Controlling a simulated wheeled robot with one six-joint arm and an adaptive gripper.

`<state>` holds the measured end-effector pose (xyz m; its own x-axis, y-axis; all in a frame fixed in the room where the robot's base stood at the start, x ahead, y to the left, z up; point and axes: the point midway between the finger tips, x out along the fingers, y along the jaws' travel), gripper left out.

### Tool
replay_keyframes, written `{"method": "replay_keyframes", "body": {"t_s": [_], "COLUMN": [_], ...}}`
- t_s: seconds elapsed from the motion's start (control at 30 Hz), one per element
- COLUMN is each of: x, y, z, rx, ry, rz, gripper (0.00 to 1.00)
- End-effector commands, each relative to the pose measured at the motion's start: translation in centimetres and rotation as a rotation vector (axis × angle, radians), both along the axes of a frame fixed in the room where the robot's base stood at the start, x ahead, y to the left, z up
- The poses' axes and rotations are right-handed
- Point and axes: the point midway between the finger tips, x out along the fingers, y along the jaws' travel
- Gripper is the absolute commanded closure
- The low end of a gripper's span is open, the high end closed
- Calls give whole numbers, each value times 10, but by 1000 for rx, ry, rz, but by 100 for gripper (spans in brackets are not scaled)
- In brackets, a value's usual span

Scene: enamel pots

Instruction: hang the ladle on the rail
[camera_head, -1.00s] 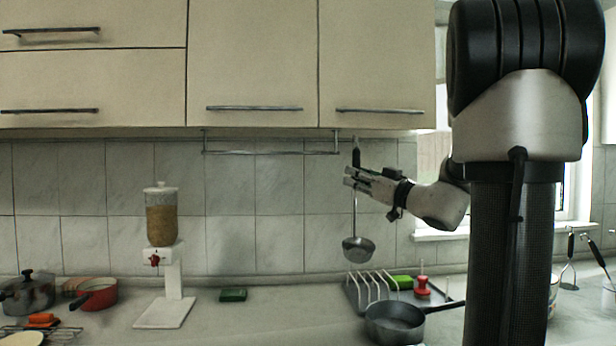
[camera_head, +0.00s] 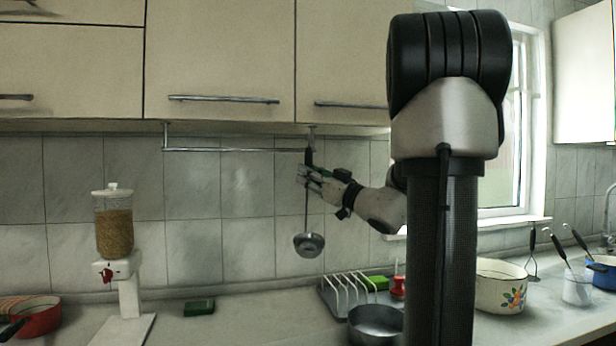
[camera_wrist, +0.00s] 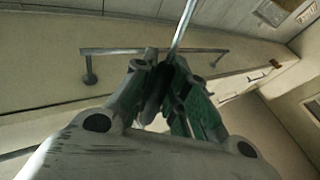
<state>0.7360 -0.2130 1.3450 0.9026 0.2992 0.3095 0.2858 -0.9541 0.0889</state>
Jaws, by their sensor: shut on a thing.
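The ladle (camera_head: 309,244) hangs upright in my gripper (camera_head: 306,176), bowl down, above the counter. The rail (camera_head: 235,150) is a thin metal bar under the wall cabinets. In the head view the ladle's top overlaps the rail's right end; whether they touch or one is in front, I cannot tell. In the wrist view, my gripper (camera_wrist: 170,95) closes around a dark part, and a bright rod (camera_wrist: 184,25) runs up from it. A metal bar on mounts shows behind; I cannot tell if it is the rail.
Below the ladle stand a wire rack (camera_head: 345,292) and a grey pan (camera_head: 374,326). A grain dispenser (camera_head: 115,228) stands left, a green sponge (camera_head: 199,307) between. A flowered pot (camera_head: 502,287) stands right. Cabinets (camera_head: 220,60) hang close above my gripper.

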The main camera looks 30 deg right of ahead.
Motion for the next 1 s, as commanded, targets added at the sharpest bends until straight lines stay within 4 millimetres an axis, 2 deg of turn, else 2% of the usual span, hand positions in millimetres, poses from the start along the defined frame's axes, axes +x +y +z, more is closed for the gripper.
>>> {"method": "replay_keyframes", "body": {"t_s": [1.0], "x": [65], "y": [-18], "z": [0], "rx": [0], "ry": [-1], "rz": [1], "gripper": [100]}}
